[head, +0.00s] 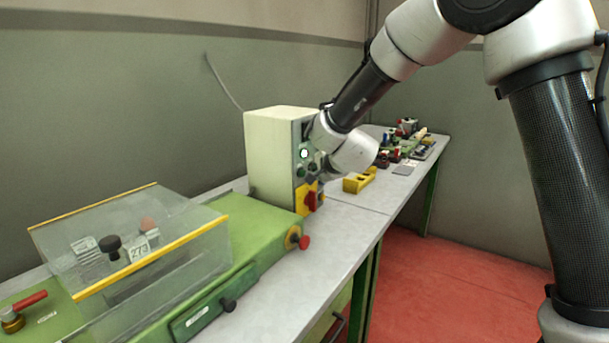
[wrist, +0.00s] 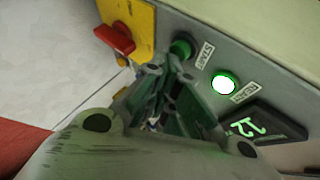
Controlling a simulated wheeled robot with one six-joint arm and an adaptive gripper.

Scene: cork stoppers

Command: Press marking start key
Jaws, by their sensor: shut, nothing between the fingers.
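The start key (wrist: 181,48) is a round green button on the grey front of the control box (head: 270,150), beside a label reading START in the wrist view. My gripper (wrist: 177,68) is shut and empty, with its fingertips right in front of the key and overlapping its lower edge. I cannot tell whether they touch it. In the head view the wrist and gripper reach the box front from the right, and partly cover its controls. The green marking machine (head: 240,240) with a clear cover (head: 125,245) stands left of the box.
A green-ringed lamp (wrist: 224,83) glows white beside the key, near a display (wrist: 258,130) with green digits. A red switch (wrist: 115,38) sits on a yellow plate. A red knob (head: 303,242) sticks out of the machine. A yellow block (head: 357,182) lies on the bench.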

